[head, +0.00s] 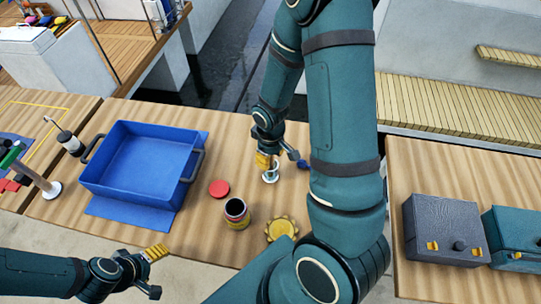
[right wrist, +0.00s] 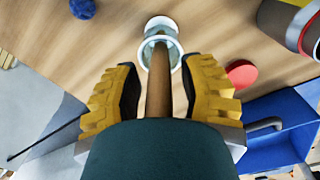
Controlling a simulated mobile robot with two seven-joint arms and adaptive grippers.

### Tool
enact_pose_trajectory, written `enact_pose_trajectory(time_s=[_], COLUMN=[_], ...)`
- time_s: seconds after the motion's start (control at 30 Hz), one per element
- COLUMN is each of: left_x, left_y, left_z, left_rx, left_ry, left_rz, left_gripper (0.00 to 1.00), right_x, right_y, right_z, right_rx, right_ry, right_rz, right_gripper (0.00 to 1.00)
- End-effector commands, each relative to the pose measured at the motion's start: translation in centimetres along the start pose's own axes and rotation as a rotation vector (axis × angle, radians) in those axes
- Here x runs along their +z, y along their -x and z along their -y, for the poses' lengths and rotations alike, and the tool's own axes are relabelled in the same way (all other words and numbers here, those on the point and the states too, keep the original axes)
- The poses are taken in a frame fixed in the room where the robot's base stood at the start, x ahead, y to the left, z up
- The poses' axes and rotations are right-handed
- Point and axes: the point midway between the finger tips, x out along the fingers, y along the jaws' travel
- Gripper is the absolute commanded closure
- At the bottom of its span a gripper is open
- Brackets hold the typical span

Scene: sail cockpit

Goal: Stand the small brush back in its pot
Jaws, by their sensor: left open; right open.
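A brush with a brown wooden handle (right wrist: 158,85) stands between my right gripper's fingers in the right wrist view. Its far end goes into a pale, ring-rimmed pot (right wrist: 147,58) with a white round base; the bristles cannot be made out. The pot also shows in the head view (head: 270,177), below the right gripper (head: 267,160). My right gripper (right wrist: 160,90) is open, with its yellow fingers on either side of the handle and narrow gaps showing. My left gripper (head: 157,253) is open and empty at the front of the table.
A blue tray (head: 97,190) stands left. A red disc (head: 219,188), an open tin (head: 237,222) and a yellow scalloped disc (head: 282,229) lie nearer. A small blue thing (right wrist: 83,8) is close to the pot. Dark boxes (head: 446,232) stand on the right table.

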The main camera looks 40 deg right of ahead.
Motion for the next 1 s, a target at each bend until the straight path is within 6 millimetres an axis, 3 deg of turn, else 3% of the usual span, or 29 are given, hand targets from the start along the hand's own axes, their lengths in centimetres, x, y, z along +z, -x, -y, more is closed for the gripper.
enact_pose_trajectory(time_s=[0.17,0.5,0.7,1.0], left_x=[-0.1,-0.2,-0.3,-0.3], left_y=[0.6,1.8,2.3,2.4], left_z=[-0.2,-0.6,-0.8,-0.8], left_rx=[0.001,0.004,0.005,0.005], left_ry=[0.000,0.000,0.000,0.000], left_rz=[-0.001,0.000,0.000,0.000], left_gripper=[0.31,0.31,0.31,0.31], right_x=[-0.1,-0.1,-0.1,0.0], right_y=[1.3,8.1,11.1,12.3], right_z=[0.0,0.0,0.0,0.0], right_rx=[0.001,0.001,0.000,0.000], right_ry=[-0.001,0.000,0.000,0.000], right_rz=[-0.003,-0.006,-0.003,0.000], right_gripper=[0.60,0.60,0.60,0.60])
